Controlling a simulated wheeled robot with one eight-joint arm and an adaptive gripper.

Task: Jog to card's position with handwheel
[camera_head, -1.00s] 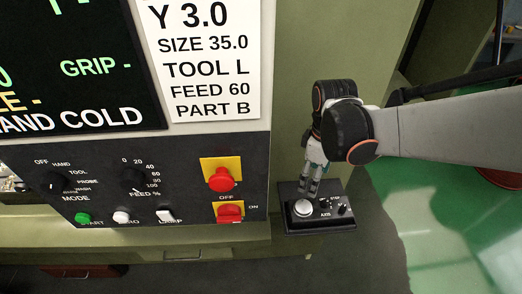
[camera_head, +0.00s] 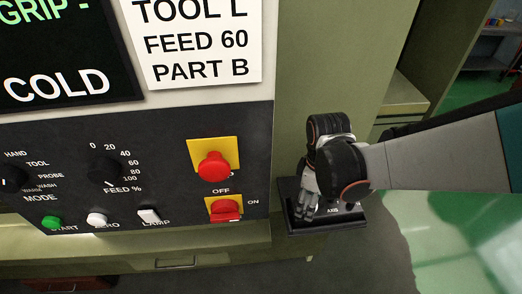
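The card (camera_head: 200,40) is a white sheet at the top of the camera_head view, with its upper lines cut off; TOOL L, FEED 60 and PART B show. The handwheel unit is a small black box (camera_head: 294,222) on a ledge right of the control panel. My gripper (camera_head: 304,214) points down over the left part of this box. It hides the white round handwheel and most of the small knobs. I cannot tell whether the fingers touch the wheel or how far apart they are.
The dark control panel (camera_head: 120,215) holds a MODE knob (camera_head: 12,178), a FEED knob (camera_head: 103,172), a red stop button (camera_head: 213,166) on yellow, a red OFF/ON switch (camera_head: 225,208) and small buttons. The display (camera_head: 60,60) reads COLD. Green floor lies at the right.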

